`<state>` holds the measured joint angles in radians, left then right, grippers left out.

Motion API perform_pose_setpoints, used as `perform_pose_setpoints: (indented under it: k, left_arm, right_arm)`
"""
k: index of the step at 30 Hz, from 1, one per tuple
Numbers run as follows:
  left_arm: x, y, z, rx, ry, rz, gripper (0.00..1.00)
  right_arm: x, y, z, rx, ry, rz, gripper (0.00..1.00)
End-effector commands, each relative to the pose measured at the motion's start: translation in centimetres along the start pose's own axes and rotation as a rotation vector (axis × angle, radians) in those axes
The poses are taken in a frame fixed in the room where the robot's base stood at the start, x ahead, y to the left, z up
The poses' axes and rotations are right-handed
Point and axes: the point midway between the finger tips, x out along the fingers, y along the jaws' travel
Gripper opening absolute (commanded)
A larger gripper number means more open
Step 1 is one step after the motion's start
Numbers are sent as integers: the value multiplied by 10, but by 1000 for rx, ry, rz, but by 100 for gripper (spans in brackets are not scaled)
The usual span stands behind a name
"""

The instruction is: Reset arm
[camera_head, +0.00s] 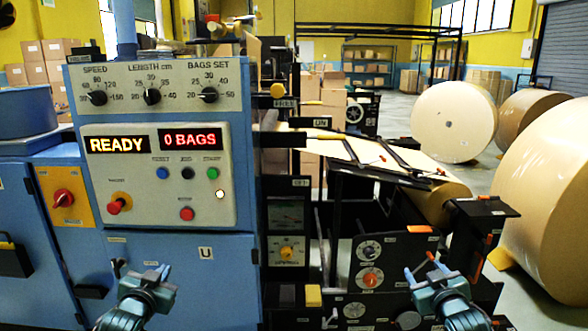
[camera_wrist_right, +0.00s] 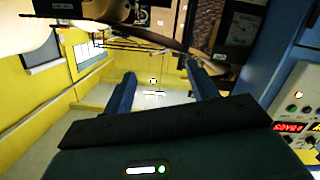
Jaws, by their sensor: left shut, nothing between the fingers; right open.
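My left gripper (camera_head: 140,275) is in front of the lower part of the blue machine cabinet, shut and empty. My right gripper (camera_head: 424,268) is in front of the black lower unit with dials, to the right of the cabinet. It is open with nothing between its fingers. In the right wrist view, the two fingers of the right gripper (camera_wrist_right: 160,90) stand apart with free space between them. Both grippers appear apart from the machine, though the exact gap is hard to judge.
The blue cabinet's control panel (camera_head: 158,178) reads READY and 0 BAGS, with three knobs above it. A red rotary switch (camera_head: 63,198) is on the left. A kraft web (camera_head: 350,150) runs to the right. Large paper rolls (camera_head: 453,121) stand on the floor at right.

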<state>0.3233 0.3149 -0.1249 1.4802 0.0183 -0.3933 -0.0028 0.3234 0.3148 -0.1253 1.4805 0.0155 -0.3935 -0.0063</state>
Motion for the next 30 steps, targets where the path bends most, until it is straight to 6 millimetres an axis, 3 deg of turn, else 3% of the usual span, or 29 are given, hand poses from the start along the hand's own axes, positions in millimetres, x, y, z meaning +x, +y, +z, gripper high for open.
perform_pose_setpoints:
  k: [1, 5, 9, 15, 18, 23, 30]
  left_arm:
    - [-14, 20, 21, -4, -26, 31, 0]
    - [-58, 72, 70, -23, -88, 113, 0]
    - [-130, 131, 120, -68, -171, 212, 0]
    - [-241, 193, 161, -161, -289, 322, 0]
    - [-279, 208, 168, -199, -331, 351, 0]
    - [-310, 219, 170, -231, -365, 372, 0]
    - [-314, 220, 170, -235, -370, 374, 0]
  right_arm:
    - [-14, -20, 21, 6, -26, -31, 58]
    - [-58, -72, 69, 27, -88, -114, 58]
    - [-130, -132, 120, 73, -171, -213, 58]
    - [-241, -194, 160, 167, -289, -324, 58]
    - [-279, -209, 166, 205, -331, -353, 58]
    - [-310, -220, 169, 237, -364, -373, 58]
    - [-314, -221, 169, 241, -369, -376, 58]
